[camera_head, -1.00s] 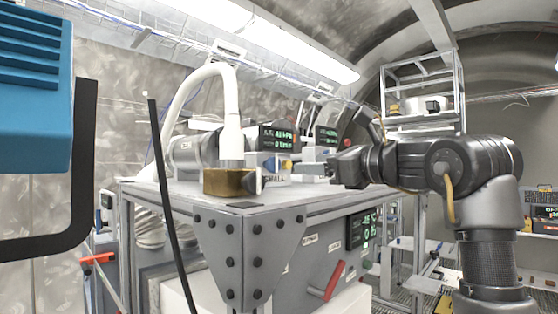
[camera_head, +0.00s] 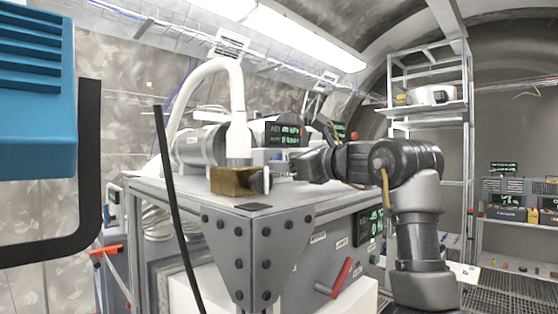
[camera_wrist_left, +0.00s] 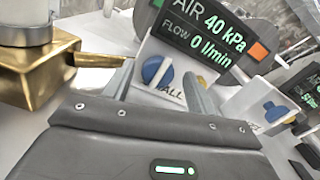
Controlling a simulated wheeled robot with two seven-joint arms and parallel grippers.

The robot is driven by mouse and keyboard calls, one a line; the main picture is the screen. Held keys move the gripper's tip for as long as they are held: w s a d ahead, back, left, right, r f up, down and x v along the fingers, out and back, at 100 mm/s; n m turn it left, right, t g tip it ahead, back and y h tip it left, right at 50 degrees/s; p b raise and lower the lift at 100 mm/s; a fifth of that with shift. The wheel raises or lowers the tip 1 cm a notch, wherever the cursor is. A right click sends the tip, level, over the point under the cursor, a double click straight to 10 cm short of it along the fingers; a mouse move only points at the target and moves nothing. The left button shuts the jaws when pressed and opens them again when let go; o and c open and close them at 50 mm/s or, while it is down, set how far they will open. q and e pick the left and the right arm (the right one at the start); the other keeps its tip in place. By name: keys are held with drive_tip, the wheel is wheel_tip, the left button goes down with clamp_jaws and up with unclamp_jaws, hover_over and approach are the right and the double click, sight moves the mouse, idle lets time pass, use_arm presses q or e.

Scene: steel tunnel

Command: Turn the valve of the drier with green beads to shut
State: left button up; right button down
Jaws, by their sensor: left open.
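My left gripper (camera_head: 287,167) is open over the bench top, its fingers pointing left towards a white valve block. In the left wrist view its fingers (camera_wrist_left: 160,98) stand to either side of a blue round valve knob (camera_wrist_left: 152,70) with a pale lever, apart from it as far as I can tell. A second blue knob (camera_wrist_left: 273,111) on another white block stands to the right. A display (camera_wrist_left: 200,35) reading AIR 40 kPa and FLOW 0 l/min is above the first knob. I see no drier or green beads. My right gripper is not in view.
A brass block (camera_head: 239,181) with a white hose (camera_head: 240,110) stands at the bench's near corner, close left of my gripper. The grey bench (camera_head: 300,196) has a red lever (camera_head: 341,279) on its front. A shelf rack (camera_head: 430,108) stands behind right.

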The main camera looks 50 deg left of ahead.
use_arm(q)
drive_tip(key=shift+s+a, duration=0.1)
drive_tip(key=shift+s, duration=0.05)
drive_tip(key=shift+c, duration=0.5)
drive_tip(key=c, duration=0.9)
drive_tip(key=shift+m, duration=0.4)
drive_tip(key=m, duration=0.3)
drive_tip(key=shift+b, duration=0.3)
drive_tip(key=shift+m, duration=1.4)
drive_tip(key=o, duration=1)
